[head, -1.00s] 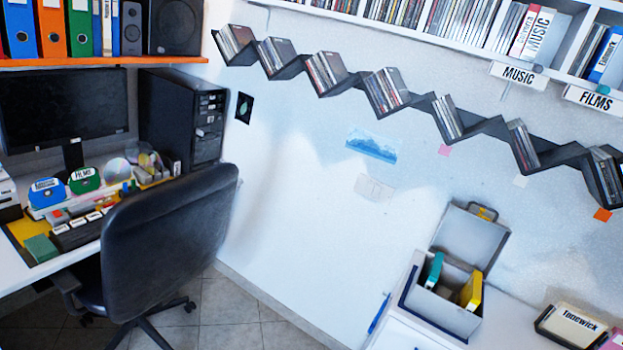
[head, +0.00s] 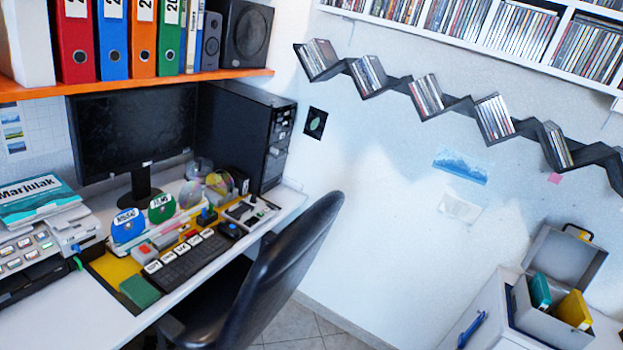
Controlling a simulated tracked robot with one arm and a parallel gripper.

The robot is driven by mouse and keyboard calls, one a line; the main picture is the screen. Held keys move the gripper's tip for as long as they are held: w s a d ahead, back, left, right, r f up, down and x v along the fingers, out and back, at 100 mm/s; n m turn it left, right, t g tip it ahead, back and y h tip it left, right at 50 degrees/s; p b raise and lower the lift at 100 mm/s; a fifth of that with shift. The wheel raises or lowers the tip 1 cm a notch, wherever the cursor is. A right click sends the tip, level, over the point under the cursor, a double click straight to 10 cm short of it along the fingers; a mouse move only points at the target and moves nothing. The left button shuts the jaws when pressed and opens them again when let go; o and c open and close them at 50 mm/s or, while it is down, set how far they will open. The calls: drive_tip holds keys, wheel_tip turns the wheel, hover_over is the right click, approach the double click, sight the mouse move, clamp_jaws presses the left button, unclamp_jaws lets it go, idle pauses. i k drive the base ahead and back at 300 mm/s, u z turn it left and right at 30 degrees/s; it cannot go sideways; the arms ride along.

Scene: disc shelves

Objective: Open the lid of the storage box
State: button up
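A grey storage box (head: 541,325) stands on a white cabinet at the lower right. Its lid (head: 566,258) is raised and leans back near the wall, with a yellow and dark handle at its top. A teal case (head: 540,291) and a yellow case (head: 574,309) stand inside the box. My gripper is not in view.
A desk (head: 110,325) with a monitor (head: 135,135), keyboard (head: 190,262), discs and a printer (head: 45,250) fills the left. A black chair (head: 290,270) stands before it. A zigzag disc shelf (head: 460,103) hangs on the wall. Tiled floor shows between chair and cabinet.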

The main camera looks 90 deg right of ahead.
sight(567, 262)
drive_tip(key=i, duration=1.2)
drive_tip(key=z, duration=3.7)
drive_tip(key=i, duration=1.1)
drive_tip(key=z, duration=0.15)
